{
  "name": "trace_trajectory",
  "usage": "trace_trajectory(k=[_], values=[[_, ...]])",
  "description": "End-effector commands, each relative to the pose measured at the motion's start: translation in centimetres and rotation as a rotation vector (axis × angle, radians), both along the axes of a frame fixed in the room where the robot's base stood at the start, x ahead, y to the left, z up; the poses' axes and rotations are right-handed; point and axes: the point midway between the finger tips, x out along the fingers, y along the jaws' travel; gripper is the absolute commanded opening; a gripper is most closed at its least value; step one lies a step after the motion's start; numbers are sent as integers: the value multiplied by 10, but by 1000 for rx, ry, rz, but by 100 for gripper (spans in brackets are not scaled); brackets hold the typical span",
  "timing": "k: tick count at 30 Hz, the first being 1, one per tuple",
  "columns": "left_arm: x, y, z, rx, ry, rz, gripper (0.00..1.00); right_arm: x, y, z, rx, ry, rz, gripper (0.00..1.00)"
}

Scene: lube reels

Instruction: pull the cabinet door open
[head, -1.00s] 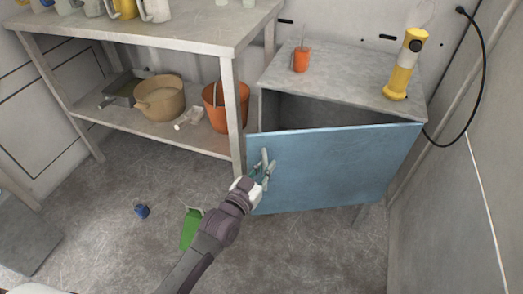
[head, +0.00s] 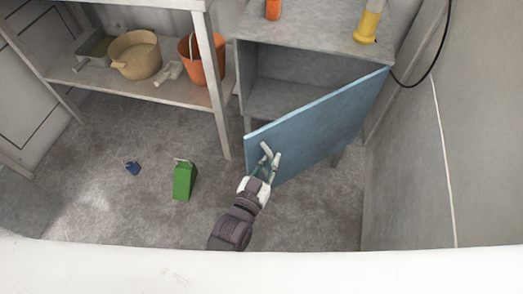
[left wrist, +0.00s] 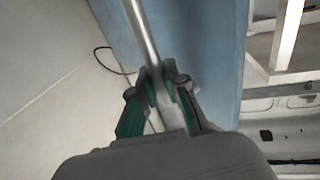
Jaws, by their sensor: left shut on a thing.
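The blue cabinet door (head: 325,125) stands ajar, hinged on its right side, with its left edge swung out from the grey cabinet (head: 310,62). The open gap shows the dim inside with a shelf. My left gripper (head: 268,163) is at the door's free edge, shut on the pale bar handle (head: 266,150). In the left wrist view the fingers (left wrist: 160,88) close around the metal handle (left wrist: 142,28), with the blue door (left wrist: 205,50) behind. My right gripper is not in view.
A grey shelf table (head: 130,85) at left holds a tan pot (head: 135,55) and an orange bucket (head: 203,60). A wall (head: 410,150) bounds the right. A yellow device (head: 370,22) stands on the cabinet.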

Motion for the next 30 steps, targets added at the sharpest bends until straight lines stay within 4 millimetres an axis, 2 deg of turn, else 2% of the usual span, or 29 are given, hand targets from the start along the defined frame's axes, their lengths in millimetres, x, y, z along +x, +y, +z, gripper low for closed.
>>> trace_trajectory(k=[16, 17, 21, 30], values=[[-5, -7, -1, 1, 2, -8, 0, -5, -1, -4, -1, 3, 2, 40], [-5, -7, -1, 1, 2, -8, 14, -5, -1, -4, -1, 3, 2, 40], [-5, -7, -1, 1, 2, -8, 38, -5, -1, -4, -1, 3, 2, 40], [-5, -7, 0, 0, 1, -8, 39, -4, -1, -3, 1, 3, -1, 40]])
